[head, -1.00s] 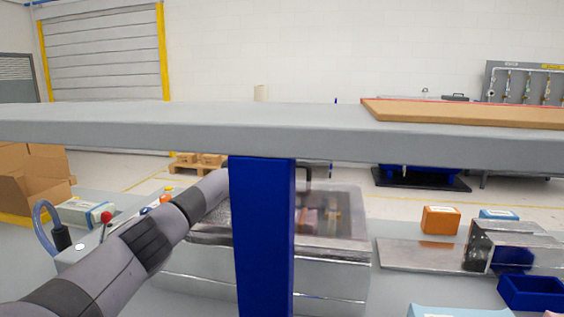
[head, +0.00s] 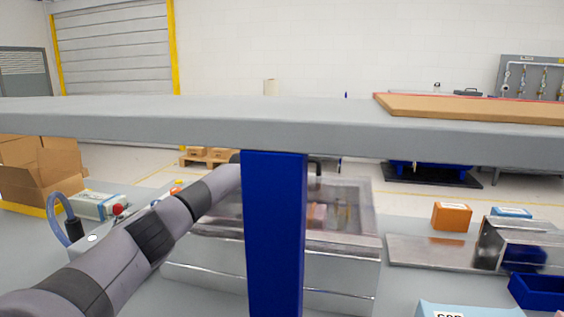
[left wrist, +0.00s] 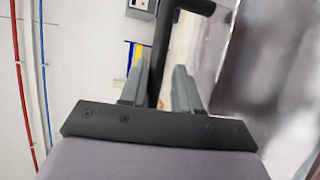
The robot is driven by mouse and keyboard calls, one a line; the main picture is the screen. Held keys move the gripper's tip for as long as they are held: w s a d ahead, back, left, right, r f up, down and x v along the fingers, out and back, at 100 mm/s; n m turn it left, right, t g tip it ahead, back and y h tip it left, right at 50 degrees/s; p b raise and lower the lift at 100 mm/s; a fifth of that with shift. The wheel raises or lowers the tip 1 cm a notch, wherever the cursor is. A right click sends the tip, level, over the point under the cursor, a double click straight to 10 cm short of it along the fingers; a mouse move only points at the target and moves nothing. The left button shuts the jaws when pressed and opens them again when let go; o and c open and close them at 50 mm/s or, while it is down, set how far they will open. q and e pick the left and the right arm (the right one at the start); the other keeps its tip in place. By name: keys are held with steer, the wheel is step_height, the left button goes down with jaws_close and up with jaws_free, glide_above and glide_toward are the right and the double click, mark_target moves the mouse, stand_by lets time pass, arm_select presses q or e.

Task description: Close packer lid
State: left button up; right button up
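The packer (head: 345,283) is a silvery box on the grey bench, partly hidden behind a blue post. A black handle (head: 316,166) shows at the lid's back, right of the post. The shiny lid or packer side (left wrist: 265,60) fills the right there. In the head view the post hides my left gripper. My right gripper is not in view.
A grey shelf (head: 200,119) and blue post (head: 274,230) cross in front of the packer. To the right are a metal plate (head: 430,251), orange box (head: 452,216) and blue bin (head: 537,291). A control box with a red button (head: 119,209) stands left.

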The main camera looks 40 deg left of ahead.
mark_target(279, 186)
arm_select(q)
steer(key=shift+v, duration=2.35)
steer(key=shift+b+v, duration=0.35)
steer(key=shift+v, duration=0.5)
